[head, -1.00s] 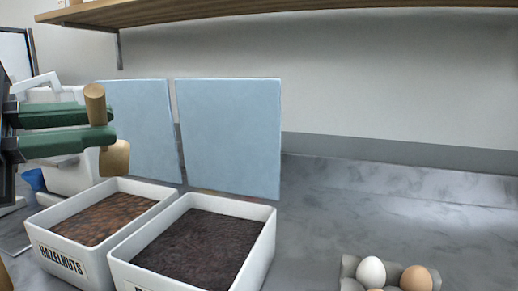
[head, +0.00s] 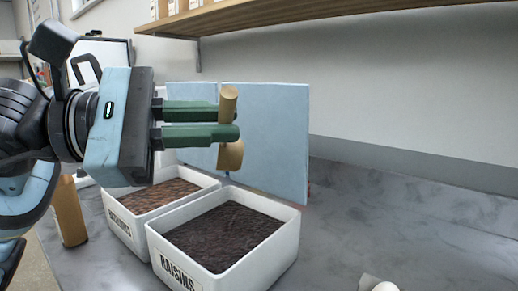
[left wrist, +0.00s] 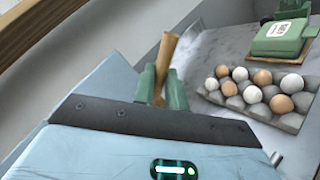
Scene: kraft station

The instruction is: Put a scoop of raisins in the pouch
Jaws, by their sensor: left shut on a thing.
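My left gripper (head: 238,122), with green fingers, is shut on a wooden scoop (head: 230,153). The scoop's handle sticks up above the fingers and its rounded end hangs below them. The handle also shows between the fingers in the left wrist view (left wrist: 166,60). The gripper is in the air above the white raisins bin (head: 222,283). The dark raisins (head: 225,236) nearly fill the bin. Whether the scoop holds anything cannot be seen. No pouch can be made out. My right gripper is not in view.
A white hazelnuts bin (head: 125,228) stands beside the raisins bin. Blue panels (head: 270,130) stand behind. A brown cylinder (head: 69,211) is at left. The left wrist view shows an egg carton (left wrist: 291,122) and a green scale (left wrist: 281,40).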

